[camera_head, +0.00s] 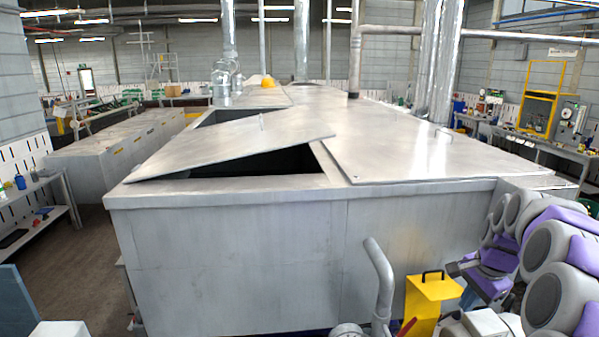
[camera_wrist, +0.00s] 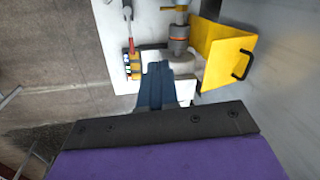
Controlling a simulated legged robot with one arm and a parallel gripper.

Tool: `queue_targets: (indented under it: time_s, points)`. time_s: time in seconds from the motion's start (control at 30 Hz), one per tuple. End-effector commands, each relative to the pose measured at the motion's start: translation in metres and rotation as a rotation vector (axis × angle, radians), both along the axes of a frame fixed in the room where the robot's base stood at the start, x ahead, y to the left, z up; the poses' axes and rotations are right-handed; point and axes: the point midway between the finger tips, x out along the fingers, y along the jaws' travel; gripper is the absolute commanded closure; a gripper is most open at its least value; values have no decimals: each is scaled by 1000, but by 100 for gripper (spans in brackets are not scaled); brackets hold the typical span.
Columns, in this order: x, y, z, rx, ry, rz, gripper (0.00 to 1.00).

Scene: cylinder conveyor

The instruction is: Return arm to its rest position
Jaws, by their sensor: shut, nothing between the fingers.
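My arm, with purple and grey links, is folded along the right edge of the head view. My gripper (camera_wrist: 158,68) shows in the wrist view as two dark blue fingers close together, shut with nothing between them. They extend from a black bar and a purple housing. In the head view, the dark end of the gripper (camera_head: 456,268) sits low at the right, just right of a yellow box-like part (camera_head: 432,292) with a black handle. The yellow part (camera_wrist: 226,55) also shows right of the fingers in the wrist view.
A large grey metal-topped unit (camera_head: 230,265) fills the middle, with a tilted lid panel (camera_head: 235,150) over a dark opening. A curved grey pipe (camera_head: 381,280) stands in front of it. Workbenches (camera_head: 555,150) line the right. Open floor (camera_head: 75,260) lies at the left.

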Motion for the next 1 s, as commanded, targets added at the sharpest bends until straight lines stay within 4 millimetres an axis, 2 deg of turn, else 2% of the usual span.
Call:
queue_targets:
  time_s: [0.23,0.37,0.5,0.7,0.9,1.0]
  points:
    - [-24,62,-7,-6,25,197,100]
    - [-53,108,-15,-15,48,357,100]
    - [-96,157,-29,-28,79,551,100]
    - [-165,209,-57,-44,128,808,100]
    - [-243,241,-94,-57,182,1042,100]
    - [-279,249,-113,-57,207,1143,100]
